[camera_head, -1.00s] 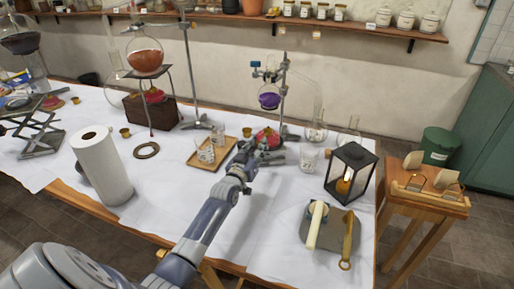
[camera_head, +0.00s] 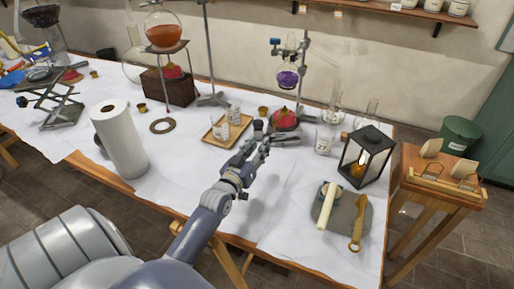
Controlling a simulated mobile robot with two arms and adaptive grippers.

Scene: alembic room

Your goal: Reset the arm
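My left gripper (camera_head: 262,139) reaches over the middle of the white-covered table (camera_head: 280,195), its arm coming in from the lower left. Its fingers appear spread apart, with nothing visible between them. It is in front of a red heating base (camera_head: 285,119) and to the right of a tan tray (camera_head: 208,135) that holds small glasses (camera_head: 220,131). Whether the fingers touch the base's edge cannot be told. My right gripper is not in view.
A black lantern (camera_head: 367,156) and a slab with a mallet and a brass tool (camera_head: 342,214) are at right. A paper towel roll (camera_head: 120,140) stands at left. Glassware on stands lines the back. Bare cloth lies at front right of my arm.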

